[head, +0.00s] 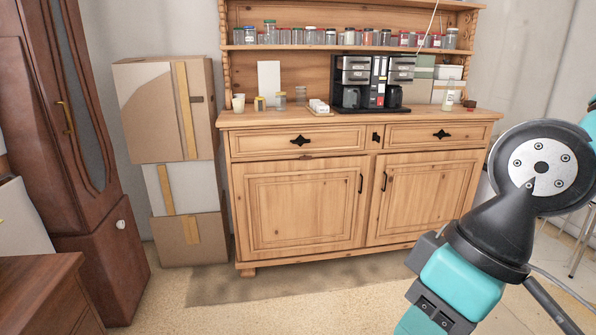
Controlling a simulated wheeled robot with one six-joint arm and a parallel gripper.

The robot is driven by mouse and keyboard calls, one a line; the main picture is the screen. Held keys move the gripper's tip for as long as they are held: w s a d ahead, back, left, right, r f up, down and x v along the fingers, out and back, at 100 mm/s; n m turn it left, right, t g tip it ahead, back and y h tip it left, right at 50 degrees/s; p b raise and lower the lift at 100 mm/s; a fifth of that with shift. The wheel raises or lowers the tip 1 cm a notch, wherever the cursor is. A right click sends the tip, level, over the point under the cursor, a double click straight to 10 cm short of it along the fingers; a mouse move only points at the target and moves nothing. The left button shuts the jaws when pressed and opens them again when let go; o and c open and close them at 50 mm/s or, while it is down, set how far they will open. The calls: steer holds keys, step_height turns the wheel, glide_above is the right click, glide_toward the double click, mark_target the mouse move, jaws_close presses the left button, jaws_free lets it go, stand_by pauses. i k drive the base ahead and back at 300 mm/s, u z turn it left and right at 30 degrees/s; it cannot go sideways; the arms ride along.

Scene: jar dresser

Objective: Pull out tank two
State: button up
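A black and silver double coffee machine (378,84) stands on the wooden dresser's top (262,117), right of its middle. It has two brewing sides, with a dark jug (351,97) under the left one and another dark jug (393,97) under the right one. A panel between them carries small marks too small to read. I cannot make out which part is tank two. My arm is at the lower right, in front of the dresser and well apart from the machine. My gripper's fingers are not in view.
Several jars (311,36) line the shelf above the machine. A bottle (448,97) and light boxes (447,72) stand to its right; a small white tray (319,107) is at its left. Cardboard boxes (165,110) and a dark cabinet (90,200) stand left. Floor before the dresser is clear.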

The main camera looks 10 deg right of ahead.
mark_target(395, 65)
steer(key=i, duration=2.8)
steer(key=z, duration=1.45)
steer(key=i, duration=0.3)
steer(key=u, duration=1.4)
